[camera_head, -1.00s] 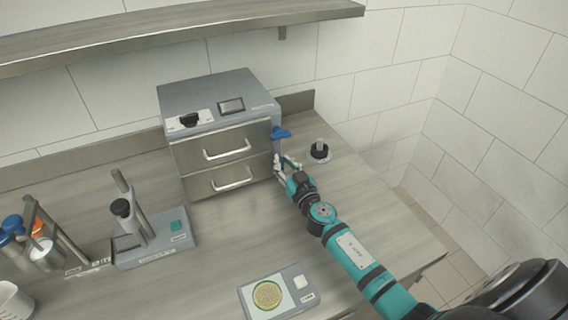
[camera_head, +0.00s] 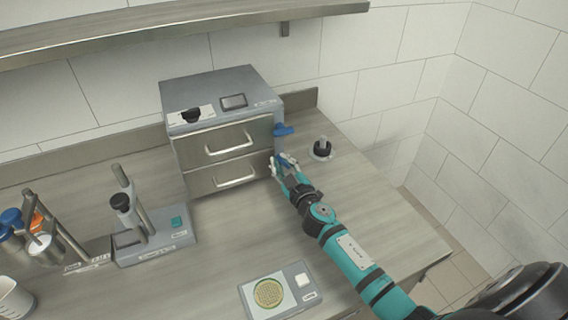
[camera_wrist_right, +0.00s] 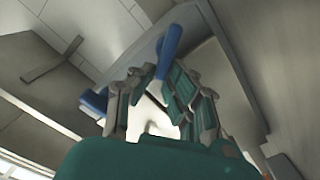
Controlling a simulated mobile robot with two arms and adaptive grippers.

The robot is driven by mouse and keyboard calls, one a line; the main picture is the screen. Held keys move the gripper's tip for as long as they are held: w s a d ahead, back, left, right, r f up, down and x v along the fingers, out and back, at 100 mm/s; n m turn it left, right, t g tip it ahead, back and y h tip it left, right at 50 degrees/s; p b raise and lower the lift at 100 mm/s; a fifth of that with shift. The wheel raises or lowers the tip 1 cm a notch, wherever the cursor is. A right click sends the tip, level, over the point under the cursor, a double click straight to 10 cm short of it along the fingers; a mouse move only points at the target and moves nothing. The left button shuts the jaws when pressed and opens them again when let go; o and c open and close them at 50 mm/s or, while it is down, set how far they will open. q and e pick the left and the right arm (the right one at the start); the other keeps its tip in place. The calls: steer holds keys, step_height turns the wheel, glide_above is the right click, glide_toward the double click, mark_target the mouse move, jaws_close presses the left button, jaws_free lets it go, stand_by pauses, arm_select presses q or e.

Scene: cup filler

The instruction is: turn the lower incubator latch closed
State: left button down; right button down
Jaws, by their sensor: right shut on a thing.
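The incubator (camera_head: 216,104) is a grey box with two drawers at the back of the bench, both drawers flush with its front. A blue upper latch (camera_head: 284,131) sticks out sideways from its right side. My right gripper (camera_head: 282,167) is at the incubator's lower right front edge, shut on the blue lower latch (camera_wrist_right: 168,48). In the right wrist view the latch's blue handle runs between the fingers (camera_wrist_right: 158,90) and sticks out beyond them; the other blue latch (camera_wrist_right: 93,101) shows at the left. In the head view the fingers hide most of the lower latch.
A black knob-like device (camera_head: 322,148) stands right of the incubator. A scale-like device with a yellow dish (camera_head: 268,293) is at the front, a stand (camera_head: 150,240) at the left, bottles (camera_head: 38,243) at the far left. The middle bench is clear. A shelf (camera_head: 180,33) hangs above.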

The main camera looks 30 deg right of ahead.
steer(key=n, duration=0.2)
steer(key=f+n+b, duration=0.1)
steer(key=n, duration=0.1)
steer(key=a+n, duration=0.1)
steer(key=n, duration=0.1)
steer(key=shift+f+b, duration=0.15)
steer(key=shift+b, duration=0.15)
steer(key=shift+a+f+n+b, duration=0.1)
steer(key=shift+f+n+b, duration=0.15)
steer(key=shift+n, duration=1)
steer(key=shift+f+n+b, duration=0.2)
steer(key=shift+n+b, duration=0.05)
steer(key=shift+n, duration=1)
steer(key=c, duration=1.3)
jaws_free()
steer(key=shift+c, duration=0.2)
steer(key=shift+s, duration=0.15)
steer(key=s, duration=1.1)
steer(key=shift+s+a, duration=0.35)
